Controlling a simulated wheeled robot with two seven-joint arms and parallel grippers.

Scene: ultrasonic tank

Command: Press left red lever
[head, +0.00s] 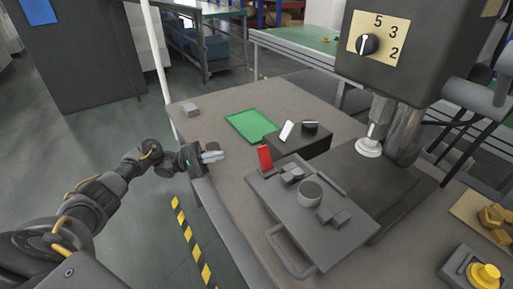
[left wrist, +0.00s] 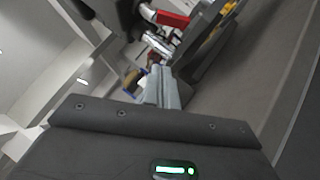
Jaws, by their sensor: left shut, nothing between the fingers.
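The red lever (head: 265,157) stands upright at the front left of a low black box (head: 300,143) in the head view. A white lever (head: 287,130) and a dark round knob (head: 310,127) are on the same box, behind and right of it. My left gripper (head: 213,155) is shut and empty at the table's left edge, left of the red lever and apart from it. In the left wrist view its closed fingers (left wrist: 163,90) point up the picture. A red part (left wrist: 172,19) shows beyond them; I cannot tell if it is the lever. My right gripper is not in view.
A grey tray (head: 283,205) with a handle and dark metal parts lies right of the lever. A green mat (head: 250,125) and a small grey block (head: 191,110) lie farther back. A machine head (head: 385,50) overhangs at right. Table between gripper and lever looks clear.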

